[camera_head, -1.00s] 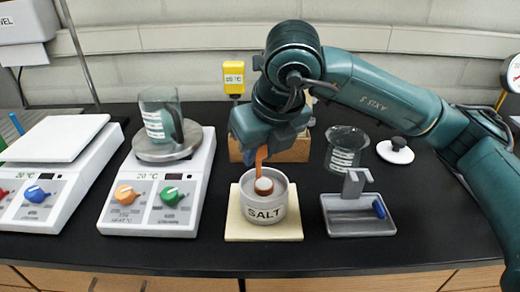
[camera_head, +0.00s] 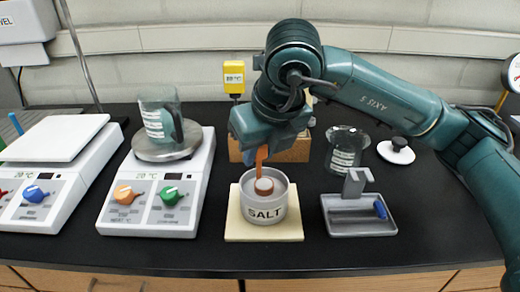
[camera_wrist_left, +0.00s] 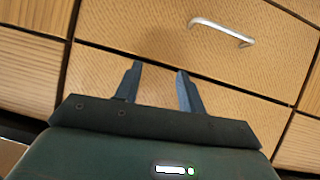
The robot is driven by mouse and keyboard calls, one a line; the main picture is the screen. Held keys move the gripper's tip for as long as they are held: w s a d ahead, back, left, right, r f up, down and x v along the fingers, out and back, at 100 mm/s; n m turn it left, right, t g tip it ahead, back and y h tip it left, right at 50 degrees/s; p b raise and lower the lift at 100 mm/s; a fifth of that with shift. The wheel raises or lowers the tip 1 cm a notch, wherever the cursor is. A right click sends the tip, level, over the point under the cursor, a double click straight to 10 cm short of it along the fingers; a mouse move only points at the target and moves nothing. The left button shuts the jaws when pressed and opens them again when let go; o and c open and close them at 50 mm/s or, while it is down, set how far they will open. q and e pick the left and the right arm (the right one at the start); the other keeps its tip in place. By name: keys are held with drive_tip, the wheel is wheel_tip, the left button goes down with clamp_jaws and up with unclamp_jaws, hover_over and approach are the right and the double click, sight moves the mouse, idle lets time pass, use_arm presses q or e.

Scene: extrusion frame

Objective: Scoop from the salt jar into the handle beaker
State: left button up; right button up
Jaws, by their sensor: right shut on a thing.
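The grey salt jar (camera_head: 264,212), labelled SALT, stands on a cream mat (camera_head: 240,233). My right gripper (camera_head: 262,148) is above the jar, shut on the handle of an orange-brown scoop (camera_head: 263,184). The scoop's bowl is at the jar's mouth; I cannot tell how deep it sits or what it holds.
A glass beaker (camera_head: 345,150) and a black-knobbed lid (camera_head: 395,151) are at the right. A grey holder (camera_head: 360,215) stands right of the jar. A wooden block (camera_head: 292,150) and a yellow device (camera_head: 234,77) are behind.

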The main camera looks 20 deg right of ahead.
drive_tip(key=shift+r+p, duration=2.3)
drive_tip(key=shift+r, duration=2.5)
